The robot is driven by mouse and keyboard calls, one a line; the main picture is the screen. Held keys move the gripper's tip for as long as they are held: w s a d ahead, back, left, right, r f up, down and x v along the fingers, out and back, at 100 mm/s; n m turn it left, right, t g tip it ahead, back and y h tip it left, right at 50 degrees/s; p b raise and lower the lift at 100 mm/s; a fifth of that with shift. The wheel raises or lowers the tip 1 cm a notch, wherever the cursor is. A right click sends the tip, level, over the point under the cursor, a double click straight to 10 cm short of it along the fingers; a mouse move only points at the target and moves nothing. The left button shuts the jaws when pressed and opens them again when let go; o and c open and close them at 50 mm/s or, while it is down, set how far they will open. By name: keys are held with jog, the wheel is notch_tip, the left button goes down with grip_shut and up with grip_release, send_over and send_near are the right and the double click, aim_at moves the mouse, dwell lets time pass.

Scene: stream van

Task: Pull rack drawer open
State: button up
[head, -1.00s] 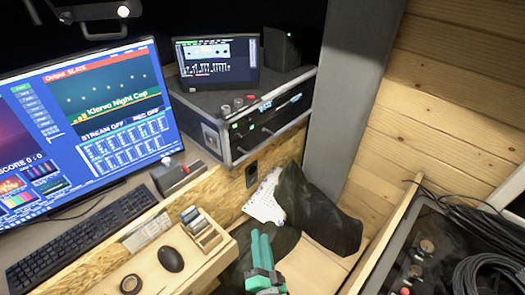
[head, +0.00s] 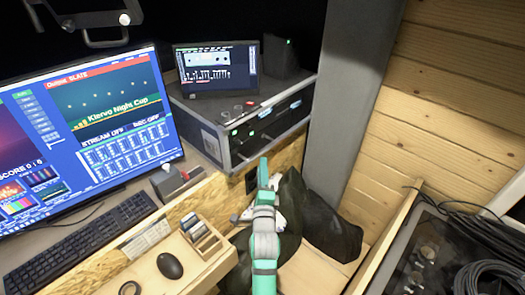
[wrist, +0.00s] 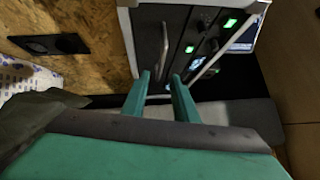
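The equipment rack (head: 215,142) is a black case with metal edges on the wooden desk. Its front panel, with green lights, faces right in the head view. In the wrist view the rack front (wrist: 148,17) is close, with a pale bar handle (wrist: 164,48) on one drawer face. My gripper (head: 264,160) is green and raised just in front of the rack. In the wrist view its two fingers (wrist: 160,76) are apart with nothing held. The handle lines up with the gap between the fingertips; I cannot tell whether it reaches between them. The drawer appears shut.
A monitor (head: 105,115), keyboard (head: 75,250) and mouse (head: 170,265) are on the desk to the left. A small screen (head: 218,68) stands on the rack. A grey post (head: 345,95) stands right of the rack.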

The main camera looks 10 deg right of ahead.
aim_at(262, 150)
jog(key=x, duration=0.8)
jog(key=shift+w, duration=0.2)
grip_shut()
jog(key=shift+w+a+r, duration=0.1)
jog(key=shift+w, duration=0.05)
dwell(0.7)
dwell(0.3)
